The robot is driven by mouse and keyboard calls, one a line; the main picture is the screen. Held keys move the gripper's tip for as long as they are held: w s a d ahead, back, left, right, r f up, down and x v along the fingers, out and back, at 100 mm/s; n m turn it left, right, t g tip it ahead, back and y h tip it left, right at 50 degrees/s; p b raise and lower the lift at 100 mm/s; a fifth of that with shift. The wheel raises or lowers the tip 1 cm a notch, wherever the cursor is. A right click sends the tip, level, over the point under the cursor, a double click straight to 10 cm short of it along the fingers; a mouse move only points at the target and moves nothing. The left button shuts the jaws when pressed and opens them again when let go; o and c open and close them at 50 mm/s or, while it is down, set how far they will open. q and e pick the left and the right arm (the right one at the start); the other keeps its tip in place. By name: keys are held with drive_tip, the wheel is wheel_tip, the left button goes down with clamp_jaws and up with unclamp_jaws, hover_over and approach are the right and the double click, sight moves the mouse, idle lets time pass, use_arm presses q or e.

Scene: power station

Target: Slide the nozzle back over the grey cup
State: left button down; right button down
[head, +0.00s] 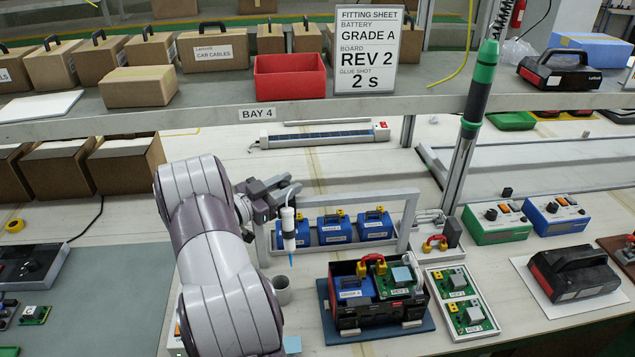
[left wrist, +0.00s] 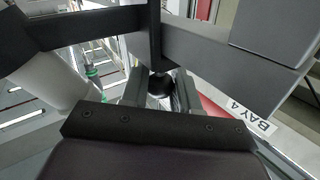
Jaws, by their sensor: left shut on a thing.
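The nozzle (head: 289,232) is a white upright syringe with a blue tip, hanging near the left end of a grey gantry frame (head: 345,196). The grey cup (head: 281,291) stands on the bench below. In the head view the blue tip is above the cup and slightly to its right, apart from it; the exact depth is hard to tell. My left gripper (head: 272,194) is at the top of the nozzle. In the left wrist view, its fingers (left wrist: 160,92) are shut on a dark round knob (left wrist: 160,84). My right gripper is not in view.
An open black battery case (head: 376,323) on a blue mat stands right of the cup. A tray of green boards (head: 460,302) lies farther right. A shelf edge (head: 330,108) crosses behind, with a red bin (head: 290,78).

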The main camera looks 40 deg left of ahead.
use_arm(q)
drive_tip(key=shift+s+a, duration=0.95)
drive_tip(key=shift+s, duration=0.15)
drive_tip(key=c, duration=1)
unclamp_jaws()
drive_tip(key=shift+a, duration=0.1)
drive_tip(key=shift+o, duration=0.7)
drive_tip(key=shift+s+a, duration=0.1)
drive_tip(key=shift+s, duration=0.15)
